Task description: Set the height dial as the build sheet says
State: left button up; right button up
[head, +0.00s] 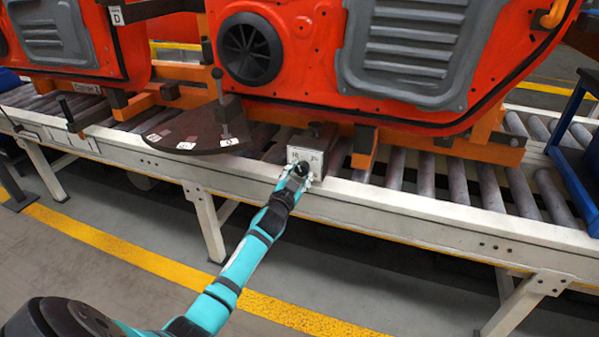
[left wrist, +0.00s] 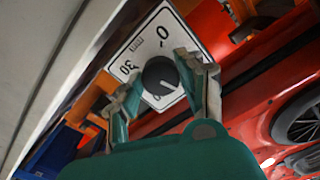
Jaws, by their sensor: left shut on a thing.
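The height dial is a black round knob (left wrist: 160,75) on a white plate (left wrist: 150,45) with dark numerals. In the left wrist view a large 0 and what looks like 30 can be read, upside down or tilted; other marks are hidden or too small. A pale pointer line shows on the knob, toward the lower right in that view. In the head view the white plate (head: 305,155) sits on the front of a box at the conveyor edge. My left gripper (head: 301,172) is shut on the knob, its fingers (left wrist: 160,82) on either side. No build sheet can be made out.
A red door panel (head: 300,60) hangs in an orange carrier above the roller conveyor (head: 430,180). A dark fan-shaped plate (head: 190,130) with several labelled patches stands left of the dial. A blue frame (head: 572,120) stands at right. The floor in front is clear.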

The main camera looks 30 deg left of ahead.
pick_arm(q)
jog(key=m, duration=0.5)
jog(key=shift+m, duration=0.3)
jog(key=m, duration=0.4)
jog(key=shift+m, duration=1.5)
pick_arm(e)
jog(key=shift+f, duration=0.7)
jog(key=shift+s, duration=0.1)
jog(key=shift+s+f, duration=0.1)
jog(key=shift+s, duration=0.1)
pick_arm(q)
jog(key=o, duration=1.1)
jog(key=shift+o, duration=0.2)
jog(key=shift+s, duration=0.1)
pick_arm(e)
jog(key=shift+w+d, duration=0.1)
